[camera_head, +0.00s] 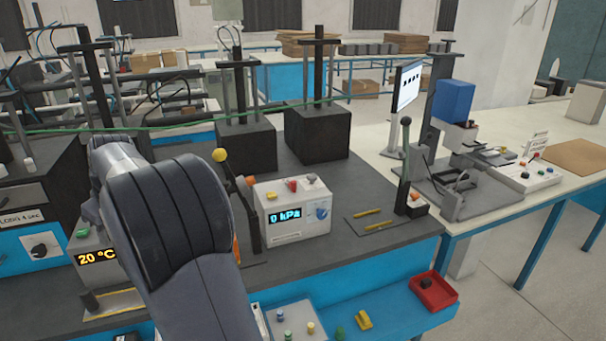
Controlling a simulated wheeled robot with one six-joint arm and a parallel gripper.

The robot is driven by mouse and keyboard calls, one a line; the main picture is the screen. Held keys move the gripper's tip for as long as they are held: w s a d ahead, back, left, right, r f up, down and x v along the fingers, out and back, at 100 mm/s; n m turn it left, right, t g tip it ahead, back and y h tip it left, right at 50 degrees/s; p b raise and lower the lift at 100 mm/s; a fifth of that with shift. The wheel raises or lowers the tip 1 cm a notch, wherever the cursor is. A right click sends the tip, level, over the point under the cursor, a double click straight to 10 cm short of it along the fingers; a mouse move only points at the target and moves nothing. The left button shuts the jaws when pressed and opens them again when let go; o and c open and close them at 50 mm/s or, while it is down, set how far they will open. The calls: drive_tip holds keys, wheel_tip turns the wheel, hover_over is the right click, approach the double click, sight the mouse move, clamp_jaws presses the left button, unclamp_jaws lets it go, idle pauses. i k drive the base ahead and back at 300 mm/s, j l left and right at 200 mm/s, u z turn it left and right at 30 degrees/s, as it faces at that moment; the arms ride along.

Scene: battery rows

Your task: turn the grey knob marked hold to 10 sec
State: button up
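No knob with a readable "hold" mark shows. My dark arm fills the lower left and hides part of the bench. My gripper is out of view.
A lever with a yellow ball (219,155) stands just right of my arm. A box reading "20 °C" (97,257) is partly behind my arm. Black presses (318,133) stand at the back. A red tray (433,291) is at the front right. Bare dark bench top (370,194) lies right of the kPa box.

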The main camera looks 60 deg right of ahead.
sight(312, 177)
drive_tip(key=k+l, duration=0.2)
drive_tip(key=l, duration=0.15)
drive_tip(key=k+l, duration=0.15)
drive_tip(key=l, duration=0.15)
drive_tip(key=k+l, duration=0.2)
drive_tip(key=l, duration=0.15)
drive_tip(key=k+l+z, duration=0.1)
drive_tip(key=k+l, duration=0.25)
drive_tip(key=l, duration=0.3)
drive_tip(key=i+l, duration=0.1)
drive_tip(key=l, duration=0.25)
drive_tip(key=i+l, duration=0.1)
drive_tip(key=l, duration=0.3)
drive_tip(key=i+l, duration=0.1)
drive_tip(key=l, duration=0.25)
drive_tip(key=z, duration=0.05)
